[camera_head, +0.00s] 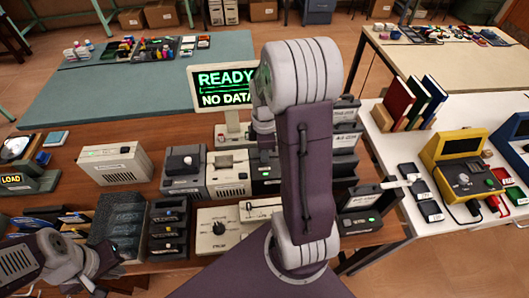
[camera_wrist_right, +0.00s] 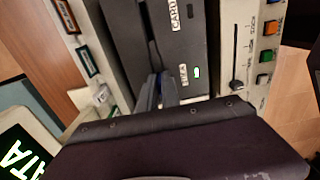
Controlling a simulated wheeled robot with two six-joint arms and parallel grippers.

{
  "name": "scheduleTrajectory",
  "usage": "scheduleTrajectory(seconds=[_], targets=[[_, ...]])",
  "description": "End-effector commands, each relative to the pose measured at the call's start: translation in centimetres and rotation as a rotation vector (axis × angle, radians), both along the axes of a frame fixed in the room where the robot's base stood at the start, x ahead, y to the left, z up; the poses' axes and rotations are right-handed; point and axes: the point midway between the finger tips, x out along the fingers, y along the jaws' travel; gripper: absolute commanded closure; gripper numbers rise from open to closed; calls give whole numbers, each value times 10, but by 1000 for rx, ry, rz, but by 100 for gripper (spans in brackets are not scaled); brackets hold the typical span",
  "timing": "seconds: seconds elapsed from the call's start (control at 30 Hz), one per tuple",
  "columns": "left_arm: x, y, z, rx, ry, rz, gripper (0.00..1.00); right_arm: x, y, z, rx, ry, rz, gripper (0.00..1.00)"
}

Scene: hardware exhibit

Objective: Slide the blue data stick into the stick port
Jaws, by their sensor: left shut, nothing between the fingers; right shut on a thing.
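My right gripper (camera_wrist_right: 161,82) is shut in the right wrist view, its fingertips at a dark unit (camera_wrist_right: 182,45) with a slot and a small green light. A narrow dark-blue thing (camera_wrist_right: 151,96), which looks like the blue data stick, shows at the fingers; most of it is hidden. I cannot tell whether its end is inside an opening. In the head view my right arm hides the right fingertips and part of the dark unit (camera_head: 265,178). My left gripper (camera_head: 92,268) is shut and empty at the lower left. I cannot pick out a stick port label.
A monitor (camera_head: 224,86) reads READY, NO DATA. Beige and grey units (camera_head: 228,174) stand close on both sides of the dark unit. A cream dial box (camera_head: 222,232) stands in front. A white table (camera_head: 400,190) with a yellow console (camera_head: 465,180) is at the right.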

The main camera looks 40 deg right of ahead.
Motion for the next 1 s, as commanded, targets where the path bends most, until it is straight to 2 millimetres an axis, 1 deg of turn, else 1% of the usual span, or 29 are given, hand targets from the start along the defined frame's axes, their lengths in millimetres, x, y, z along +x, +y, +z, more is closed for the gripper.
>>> scheduleTrajectory(seconds=[0.2,0.23,0.3,0.57,0.67,0.77,1.0], targets=[[0,0,0,0,0,0,100,0,0,0,0,0,0,100],[0,0,0,0,0,0,100,0,0,0,0,0,0,85],[0,0,0,0,0,0,100,0,0,0,0,0,0,68],[0,0,0,0,0,0,100,0,0,0,0,0,0,68],[0,0,4,0,0,0,100,0,0,4,0,0,0,68],[0,0,14,0,0,0,100,0,0,14,0,0,0,68],[0,0,45,0,0,0,100,0,0,46,0,0,0,68]])
